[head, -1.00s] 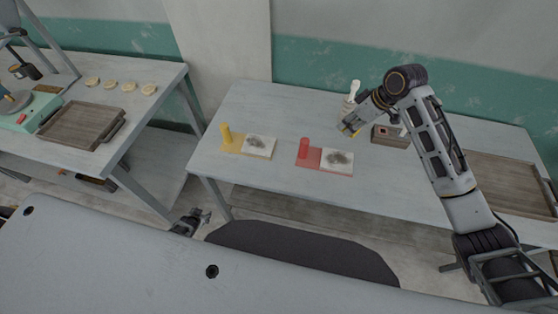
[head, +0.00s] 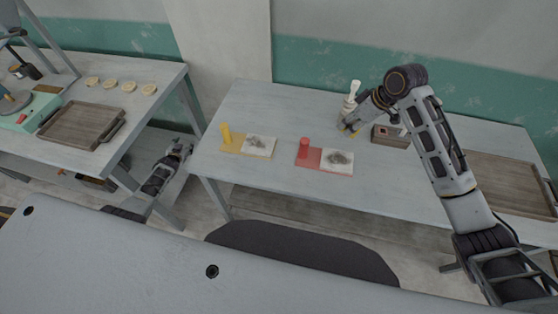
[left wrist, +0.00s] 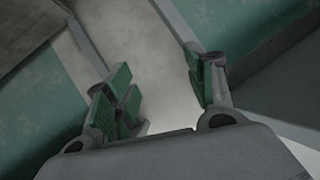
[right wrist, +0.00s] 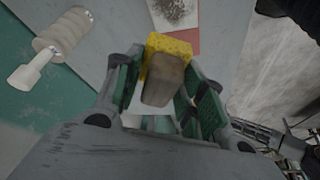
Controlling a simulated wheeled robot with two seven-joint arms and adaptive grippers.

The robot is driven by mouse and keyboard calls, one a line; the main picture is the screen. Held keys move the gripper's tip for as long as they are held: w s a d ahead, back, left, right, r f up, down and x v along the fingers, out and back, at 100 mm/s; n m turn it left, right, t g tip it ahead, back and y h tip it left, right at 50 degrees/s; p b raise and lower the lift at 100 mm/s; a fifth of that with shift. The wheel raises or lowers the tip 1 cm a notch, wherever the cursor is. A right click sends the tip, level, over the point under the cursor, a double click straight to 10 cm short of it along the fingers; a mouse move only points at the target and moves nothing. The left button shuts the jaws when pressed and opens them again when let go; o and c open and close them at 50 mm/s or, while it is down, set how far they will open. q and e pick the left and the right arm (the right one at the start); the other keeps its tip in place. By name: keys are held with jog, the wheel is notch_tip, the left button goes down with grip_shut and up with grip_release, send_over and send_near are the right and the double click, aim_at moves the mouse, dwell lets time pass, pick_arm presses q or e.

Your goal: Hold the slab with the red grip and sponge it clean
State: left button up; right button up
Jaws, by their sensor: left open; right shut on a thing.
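A red base with an upright red grip (head: 304,147) stands on the table, with a white slab (head: 338,159) on its right part. The slab bears a dark grey smear. A yellow grip (head: 226,134) with its own smeared white slab (head: 258,145) is to its left. My right gripper (head: 348,127) is shut on a sponge, yellow with a brown part (right wrist: 168,70), and holds it behind and right of the red base's slab. My left gripper (head: 184,148) is open and empty, left of the table; its spread fingers show in the left wrist view (left wrist: 160,95).
A white bottle (head: 352,92) stands behind my right gripper. A small wooden box (head: 383,135) and a wooden tray (head: 505,185) are to the right. A side table at left holds another tray (head: 82,124) and several pale discs (head: 125,85). The table's front strip is clear.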

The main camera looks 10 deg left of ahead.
pick_arm(q)
jog(key=w+d+r+m+t+h, duration=0.2)
jog(key=w+d+r+m, duration=0.15)
jog(key=w+r, duration=0.35)
jog(key=w+d+r+m+t+h, duration=0.1)
jog(key=w+d+r+m+t, duration=0.15)
jog(key=w+d+r, duration=0.4)
jog(key=d+r+m+t+h, duration=0.1)
jog(key=d+r+m+h, duration=0.3)
jog(key=d+r+m, duration=0.5)
jog(key=d+r+m+t+h, duration=0.1)
jog(key=d+r+m+h, duration=0.4)
jog(key=d, duration=0.8)
jog(key=m+g+h, duration=0.3)
jog(key=m+g, duration=0.1)
jog(key=m, duration=1.9)
send_near(301, 147)
jog(key=shift+s+a+r, duration=0.1)
jog(key=shift+a+r, duration=0.05)
jog(key=shift+x, duration=6)
